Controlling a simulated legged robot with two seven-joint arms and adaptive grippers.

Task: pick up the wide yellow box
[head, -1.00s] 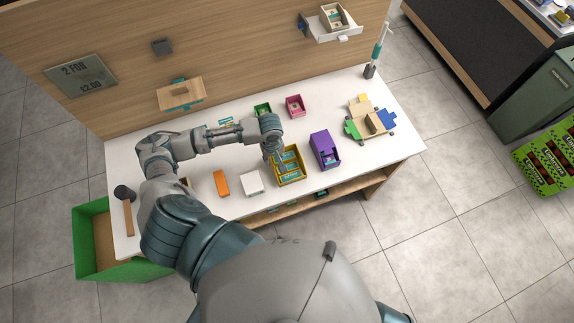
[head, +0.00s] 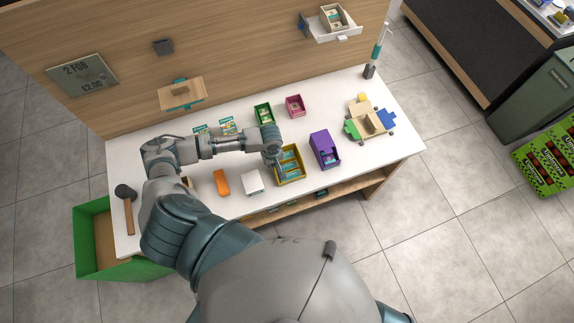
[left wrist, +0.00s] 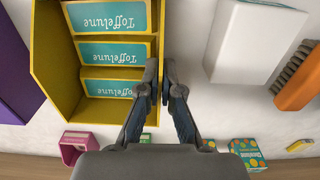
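The wide yellow box (head: 300,177) stands on the white counter with its open compartments facing up. In the left wrist view the yellow box (left wrist: 53,75) fills the upper left and holds teal "Toffelune" packs (left wrist: 112,52). My left gripper (head: 276,163) is at the box's left side. In the left wrist view the fingertips of my left gripper (left wrist: 161,72) are close together, one on each side of the box's side wall, and look shut on it. The box appears to rest on the counter. My right gripper is out of view.
A white box (head: 252,183) and an orange item (head: 221,183) lie left of the yellow box. A purple box (head: 325,150) stands close on its right. Green (head: 263,114) and pink boxes (head: 295,106) stand behind. A coloured toy-like tray (head: 370,122) is at right.

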